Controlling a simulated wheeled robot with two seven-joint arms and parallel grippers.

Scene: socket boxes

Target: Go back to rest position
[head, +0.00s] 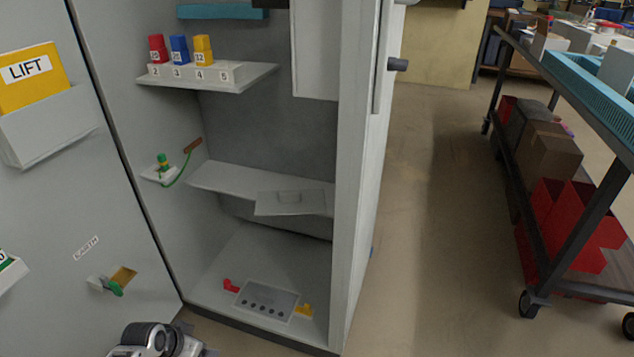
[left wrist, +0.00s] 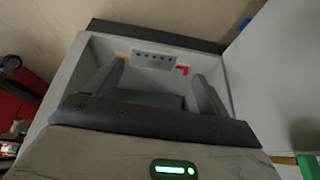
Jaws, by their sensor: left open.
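My left gripper (left wrist: 161,72) shows in the left wrist view with its two fingers spread wide apart. Nothing is between them. Beyond the fingers is the inside of the open cabinet, with its grey panel with a row of holes (left wrist: 153,58) and a red piece (left wrist: 182,71). In the head view, part of my left arm shows at the bottom edge, low and in front of the cabinet (head: 352,200). The fingers cannot be made out there. My right gripper is in neither view.
Red, blue and yellow blocks stand on a numbered shelf (head: 235,82). A middle shelf (head: 225,181) is below. The grey panel (head: 266,301) lies on the cabinet floor between red and yellow pieces. A cart (head: 565,130) stands right; clear floor (head: 445,220) lies between.

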